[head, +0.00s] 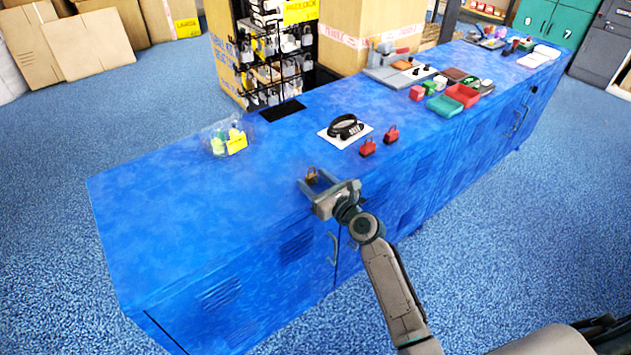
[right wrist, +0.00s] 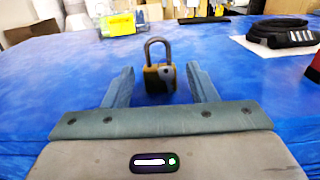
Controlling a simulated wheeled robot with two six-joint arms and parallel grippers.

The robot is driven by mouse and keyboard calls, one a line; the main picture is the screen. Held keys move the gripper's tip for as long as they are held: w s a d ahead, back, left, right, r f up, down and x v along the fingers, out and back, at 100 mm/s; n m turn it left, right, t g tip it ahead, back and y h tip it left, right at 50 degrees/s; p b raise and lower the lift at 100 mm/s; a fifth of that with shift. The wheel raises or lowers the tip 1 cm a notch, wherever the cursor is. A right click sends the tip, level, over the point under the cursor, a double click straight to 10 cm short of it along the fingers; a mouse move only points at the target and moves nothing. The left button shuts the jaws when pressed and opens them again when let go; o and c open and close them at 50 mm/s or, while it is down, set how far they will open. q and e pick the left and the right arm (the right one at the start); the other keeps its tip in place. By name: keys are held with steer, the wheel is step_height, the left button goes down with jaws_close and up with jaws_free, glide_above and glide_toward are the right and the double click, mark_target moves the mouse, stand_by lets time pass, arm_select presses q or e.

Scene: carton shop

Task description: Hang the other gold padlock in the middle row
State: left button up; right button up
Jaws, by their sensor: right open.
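A gold padlock (head: 312,175) with a grey shackle stands upright on the blue counter, near its front edge. It also shows in the right wrist view (right wrist: 159,78), between the two fingers. My right gripper (head: 314,180) is open around the padlock, with a gap on each side. The black display rack (head: 262,72) stands behind the counter with several padlocks hanging in rows. The padlocks there are too small to tell which are gold. My left gripper is out of view.
Two red padlocks (head: 367,147) and a black coiled item on a white sheet (head: 330,139) lie to the right on the counter (head: 170,215). A clear bin with yellow items (head: 218,145) stands left. A dark mat (head: 283,111) lies before the rack. The counter's left end is clear.

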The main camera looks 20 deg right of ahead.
steer(key=shift+r, duration=0.1)
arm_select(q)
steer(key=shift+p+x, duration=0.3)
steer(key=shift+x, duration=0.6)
arm_select(e)
steer(key=v, duration=1.2)
steer(key=s+a+f+n+g+h, duration=0.2)
steer(key=s+f+n+g, duration=0.6)
steer(key=s+f+n, duration=0.85)
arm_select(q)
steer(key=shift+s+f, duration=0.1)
arm_select(e)
steer(key=s+d+f+n+g+h, duration=0.5)
steer(key=s+n, duration=0.5)
steer(key=n, duration=0.6)
steer(key=shift+d+f+g, duration=0.5)
steer(key=shift+d+g, duration=0.1)
steer(key=shift+d, duration=0.3)
steer(key=shift+s, duration=0.1)
